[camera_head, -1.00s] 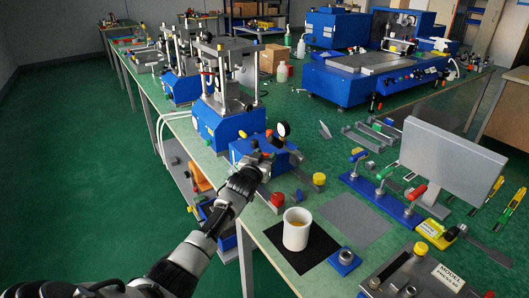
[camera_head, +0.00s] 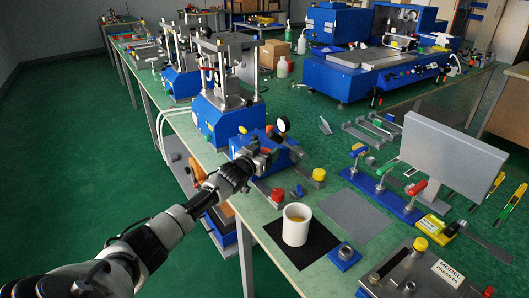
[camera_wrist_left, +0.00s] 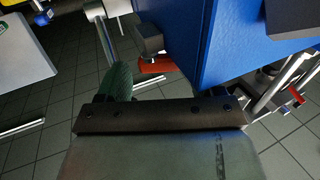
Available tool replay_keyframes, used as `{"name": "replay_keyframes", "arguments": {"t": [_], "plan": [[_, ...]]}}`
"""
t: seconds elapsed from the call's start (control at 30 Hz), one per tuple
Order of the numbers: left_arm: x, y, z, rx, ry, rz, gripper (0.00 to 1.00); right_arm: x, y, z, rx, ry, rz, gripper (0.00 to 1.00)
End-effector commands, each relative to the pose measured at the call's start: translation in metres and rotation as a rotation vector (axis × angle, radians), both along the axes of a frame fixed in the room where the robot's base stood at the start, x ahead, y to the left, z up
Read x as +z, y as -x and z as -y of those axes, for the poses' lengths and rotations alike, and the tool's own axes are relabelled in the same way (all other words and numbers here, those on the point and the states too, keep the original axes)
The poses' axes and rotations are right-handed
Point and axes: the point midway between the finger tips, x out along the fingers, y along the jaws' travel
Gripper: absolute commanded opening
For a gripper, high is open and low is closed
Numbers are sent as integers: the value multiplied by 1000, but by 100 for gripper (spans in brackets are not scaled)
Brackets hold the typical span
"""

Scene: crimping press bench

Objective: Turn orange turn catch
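A small orange-red catch (camera_wrist_left: 158,66) shows in the left wrist view, low on the side of a blue box (camera_wrist_left: 178,25). A dark square knob (camera_wrist_left: 148,38) sits just above it. In the head view the blue box (camera_head: 285,152) with a round gauge stands at the table's left edge. My left gripper (camera_head: 257,156) is in front of its near left side and hides part of it. I cannot tell whether it touches the catch. Its fingers are too small and dark to read. My right gripper is in neither view.
A white cup (camera_head: 296,226) stands on a black mat (camera_head: 274,246) near the table edge. A red knob (camera_head: 277,196) and a yellow knob (camera_head: 319,175) are near the gripper. A blue press (camera_head: 226,117) stands behind. The floor left is clear.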

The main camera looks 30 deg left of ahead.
Motion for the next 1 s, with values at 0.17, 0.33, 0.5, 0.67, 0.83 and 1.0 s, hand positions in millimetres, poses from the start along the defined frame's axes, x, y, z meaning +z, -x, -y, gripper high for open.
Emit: {"name": "replay_keyframes", "arguments": {"t": [0.17,0.33,0.5,0.67,0.83,1.0], "plan": [[-3,1,0,1,-1,-5,70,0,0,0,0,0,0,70],[-4,3,0,1,-1,-8,70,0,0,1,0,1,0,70],[-5,20,0,0,0,-9,70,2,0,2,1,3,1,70],[-5,48,0,-1,0,-9,70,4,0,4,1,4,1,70],[-5,77,0,-2,-1,-8,70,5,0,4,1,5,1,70],[-4,98,0,-1,-1,-7,70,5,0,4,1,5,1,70]]}}
